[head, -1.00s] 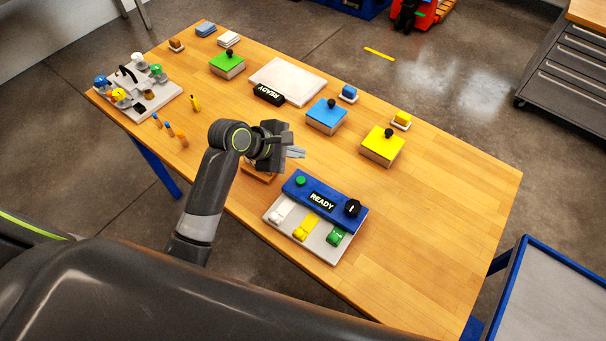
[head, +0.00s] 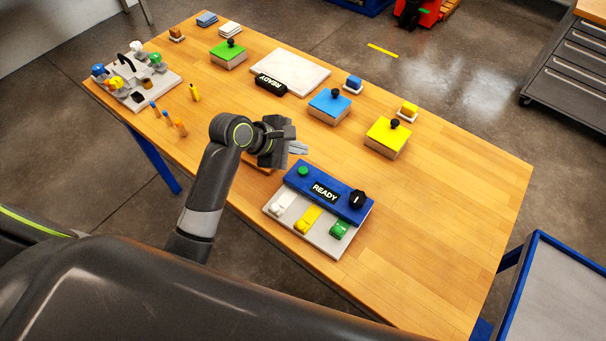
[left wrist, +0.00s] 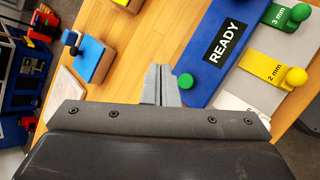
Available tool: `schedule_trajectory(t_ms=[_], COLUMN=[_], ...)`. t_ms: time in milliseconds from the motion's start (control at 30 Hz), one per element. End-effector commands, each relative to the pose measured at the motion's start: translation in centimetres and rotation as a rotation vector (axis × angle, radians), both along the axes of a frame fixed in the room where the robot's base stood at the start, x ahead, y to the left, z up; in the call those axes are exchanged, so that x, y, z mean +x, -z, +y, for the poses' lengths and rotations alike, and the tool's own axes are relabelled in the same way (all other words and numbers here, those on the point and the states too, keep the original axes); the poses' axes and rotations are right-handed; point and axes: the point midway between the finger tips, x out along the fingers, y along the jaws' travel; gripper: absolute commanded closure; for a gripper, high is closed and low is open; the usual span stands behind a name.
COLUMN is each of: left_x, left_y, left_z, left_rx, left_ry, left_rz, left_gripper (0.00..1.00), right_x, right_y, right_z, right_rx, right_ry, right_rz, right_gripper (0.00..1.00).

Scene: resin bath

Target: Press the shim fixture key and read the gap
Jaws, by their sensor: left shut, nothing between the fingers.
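The fixture is a blue panel (head: 330,193) on a pale base near the front edge of the table. It has a green round key (head: 303,171), a display (head: 325,192) reading READY and a black knob (head: 358,199). White, yellow (head: 308,218) and green (head: 339,230) tabs line its front; in the left wrist view the yellow one (left wrist: 266,69) reads 2 mm and the green one (left wrist: 284,17) 3 mm. My left gripper (head: 300,148) is shut and empty, just behind the key. In the left wrist view its fingertips (left wrist: 163,72) appear beside the green key (left wrist: 185,81). My right gripper is not visible.
Green (head: 228,55), blue (head: 330,106) and yellow (head: 388,137) knobbed blocks stand behind. A fixture with coloured knobs (head: 150,92) is at left. The table's right side (head: 450,220) is clear.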

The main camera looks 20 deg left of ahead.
Motion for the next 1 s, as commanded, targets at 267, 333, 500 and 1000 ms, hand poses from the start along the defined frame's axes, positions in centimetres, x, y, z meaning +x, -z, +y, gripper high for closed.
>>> schedule_trajectory(t_ms=[267, 333, 500, 1000], left_x=[0.0, 0.0, 0.0, 0.0], left_y=[3.2, 3.7, 5.2, 5.4], left_z=[0.0, 0.0, 0.0, 0.0], left_rx=[0.0, -0.001, -0.001, 0.0], left_ry=[0.0, -0.001, -0.001, 0.0], left_rz=[-0.001, 0.003, 0.002, 0.0], left_gripper=[1.0, 1.0, 1.0, 1.0], right_x=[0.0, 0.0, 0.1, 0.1], right_y=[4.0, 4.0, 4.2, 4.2], right_z=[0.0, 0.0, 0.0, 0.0], right_rx=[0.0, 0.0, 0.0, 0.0], right_ry=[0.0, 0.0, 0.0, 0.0], right_rz=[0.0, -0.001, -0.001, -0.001], right_gripper=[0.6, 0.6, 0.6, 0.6])
